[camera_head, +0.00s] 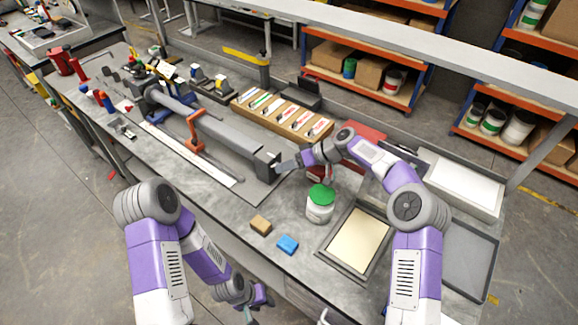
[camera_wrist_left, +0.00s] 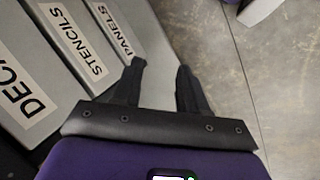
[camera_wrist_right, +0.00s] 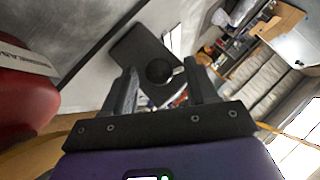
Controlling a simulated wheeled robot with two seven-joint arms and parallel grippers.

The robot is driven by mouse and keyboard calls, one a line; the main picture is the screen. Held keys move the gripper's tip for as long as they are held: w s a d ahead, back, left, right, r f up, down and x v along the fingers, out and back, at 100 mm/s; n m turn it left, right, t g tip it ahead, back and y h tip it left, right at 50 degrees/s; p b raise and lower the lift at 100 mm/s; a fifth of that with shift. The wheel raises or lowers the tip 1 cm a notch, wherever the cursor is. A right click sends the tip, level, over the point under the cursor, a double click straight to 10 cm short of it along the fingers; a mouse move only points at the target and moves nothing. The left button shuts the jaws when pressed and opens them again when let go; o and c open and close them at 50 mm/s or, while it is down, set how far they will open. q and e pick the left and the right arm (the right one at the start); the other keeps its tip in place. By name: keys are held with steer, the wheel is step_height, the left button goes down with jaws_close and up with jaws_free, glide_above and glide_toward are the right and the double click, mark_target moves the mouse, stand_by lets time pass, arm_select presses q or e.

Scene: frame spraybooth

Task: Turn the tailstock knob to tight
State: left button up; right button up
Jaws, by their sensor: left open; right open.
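The tailstock is a dark grey block (camera_head: 266,163) at the right end of the long grey fixture on the bench. In the right wrist view the tailstock (camera_wrist_right: 140,62) is a dark plate with a round black knob (camera_wrist_right: 158,71) on it. My right gripper (camera_head: 285,165) is at the tailstock's right end. It is open, and in its wrist view (camera_wrist_right: 160,85) the knob appears between the two fingers; I cannot tell whether they touch it. My left gripper (camera_head: 258,305) is low in front of the bench; its wrist view (camera_wrist_left: 160,85) shows the fingers open and empty.
A green-lidded white jar (camera_head: 320,204), a tan block (camera_head: 260,225) and a blue block (camera_head: 288,244) stand near the right arm. A framed tray (camera_head: 357,241) lies to their right. Labelled drawers (camera_wrist_left: 80,40) are beside my left gripper. A red object (camera_wrist_right: 22,90) is close to my right gripper.

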step_height(320, 180, up, 10)
steer(key=shift+p, duration=0.4)
steer(key=shift+f, duration=0.15)
